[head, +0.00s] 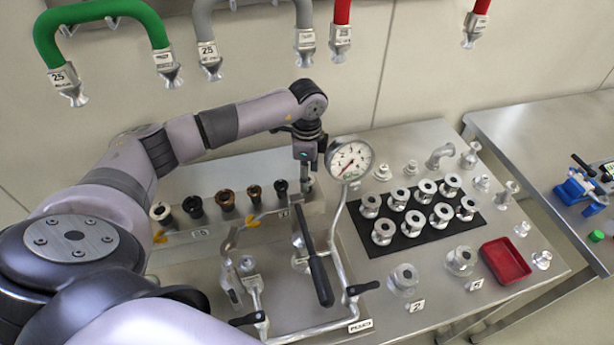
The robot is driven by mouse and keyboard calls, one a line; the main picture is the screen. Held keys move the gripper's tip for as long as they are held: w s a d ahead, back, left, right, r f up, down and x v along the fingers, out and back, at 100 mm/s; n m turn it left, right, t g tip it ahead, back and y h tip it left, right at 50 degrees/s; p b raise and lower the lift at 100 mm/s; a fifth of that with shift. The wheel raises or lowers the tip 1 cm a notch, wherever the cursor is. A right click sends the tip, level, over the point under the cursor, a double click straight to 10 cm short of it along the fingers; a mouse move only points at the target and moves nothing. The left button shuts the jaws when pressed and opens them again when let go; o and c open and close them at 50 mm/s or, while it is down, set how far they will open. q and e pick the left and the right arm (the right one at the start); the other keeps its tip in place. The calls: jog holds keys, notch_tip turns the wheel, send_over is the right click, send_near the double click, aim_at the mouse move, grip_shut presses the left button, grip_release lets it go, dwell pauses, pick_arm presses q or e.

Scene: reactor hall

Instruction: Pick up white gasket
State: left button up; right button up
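A pale, whitish ring (160,211), which looks like the white gasket, sits at the left end of a row of small dark holders on a metal block (215,250). Darker and brown rings (226,199) sit in the other holders to its right. My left arm reaches over the row from the left. Its gripper (307,182) points down at the right end of the block, beyond the last black holder (281,186) and well away from the pale ring. Its fingers are small and partly hidden, so their opening is unclear. My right gripper is not in view.
A pressure gauge (350,158) on a bent pipe stands close right of my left gripper. A black-handled lever (320,280) rises in front. A black mat (412,240) with several metal fittings and a red tray (505,261) lie to the right. Hoses hang above.

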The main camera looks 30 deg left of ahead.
pick_arm(q)
jog(key=shift+f, duration=0.25)
dwell(0.4)
jog(key=c, duration=0.8)
